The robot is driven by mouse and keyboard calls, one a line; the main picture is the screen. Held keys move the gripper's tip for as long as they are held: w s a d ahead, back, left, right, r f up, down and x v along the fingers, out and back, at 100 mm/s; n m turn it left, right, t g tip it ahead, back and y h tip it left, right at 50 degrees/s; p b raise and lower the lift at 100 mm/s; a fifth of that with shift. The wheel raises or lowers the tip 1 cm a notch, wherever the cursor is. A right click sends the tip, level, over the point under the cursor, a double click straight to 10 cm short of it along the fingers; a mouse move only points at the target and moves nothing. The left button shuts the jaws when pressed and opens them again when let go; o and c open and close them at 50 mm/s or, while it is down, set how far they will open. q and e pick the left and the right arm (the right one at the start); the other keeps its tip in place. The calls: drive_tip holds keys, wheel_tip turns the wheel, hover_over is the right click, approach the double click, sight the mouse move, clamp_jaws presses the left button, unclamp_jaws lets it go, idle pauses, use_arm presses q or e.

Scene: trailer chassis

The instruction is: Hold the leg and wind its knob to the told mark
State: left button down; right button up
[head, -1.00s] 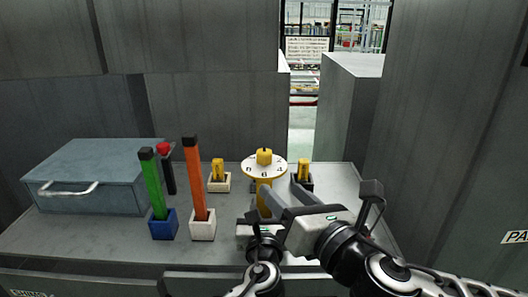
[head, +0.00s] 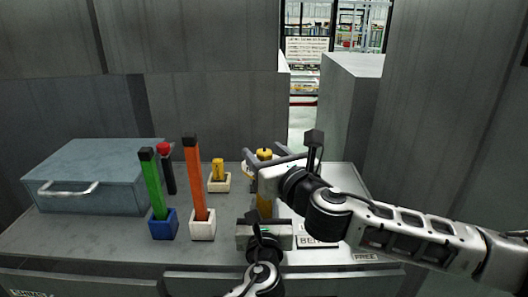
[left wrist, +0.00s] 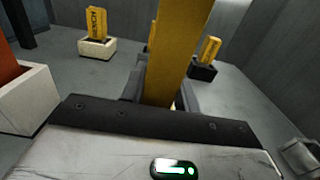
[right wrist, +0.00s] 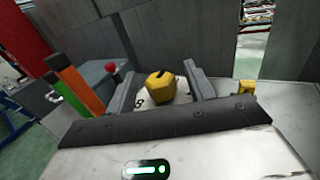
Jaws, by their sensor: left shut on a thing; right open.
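The yellow leg (head: 264,206) stands upright on the bench. Its yellow knob (head: 264,154) sits on a white marked dial (head: 247,171), mostly hidden behind my right gripper in the head view. My left gripper (left wrist: 163,92) is shut on the leg's shaft below the dial. My right gripper (right wrist: 160,85) is open, with one finger on each side of the knob (right wrist: 161,88); I cannot tell whether they touch it. In the right wrist view the knob's top has a dark line, and part of the dial (right wrist: 150,104) shows, too little to read the setting.
At left are a blue-grey case (head: 90,175), a green bar (head: 153,185) in a blue block, an orange bar (head: 195,180) in a white block and a red-topped black post (head: 168,170). A yellow tag (head: 218,169) stands in a pale block behind. Labels lie at the bench front right.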

drive_tip(key=shift+w+a, duration=0.25)
drive_tip(key=shift+w, duration=0.25)
drive_tip(key=c, duration=1)
drive_tip(key=shift+m+t+h, duration=0.3)
drive_tip(key=shift+m+h, duration=0.1)
drive_tip(key=shift+h, duration=0.2)
drive_tip(key=m+h, duration=0.2)
drive_tip(key=h, duration=0.1)
drive_tip(key=m+t+h, duration=0.1)
drive_tip(key=m+h, duration=0.1)
drive_tip(key=h, duration=0.2)
drive_tip(key=shift+m, duration=0.3)
drive_tip(key=m+h, duration=0.2)
drive_tip(key=h, duration=0.1)
drive_tip(key=m+g+h, duration=0.1)
drive_tip(key=m+h, duration=0.1)
drive_tip(key=h, duration=0.2)
drive_tip(key=shift+m, duration=0.4)
drive_tip(key=shift+d+f+m+g+h, duration=0.15)
drive_tip(key=shift+m+g+h, duration=0.6)
drive_tip(key=shift+h, duration=0.55)
drive_tip(key=shift+s, duration=0.1)
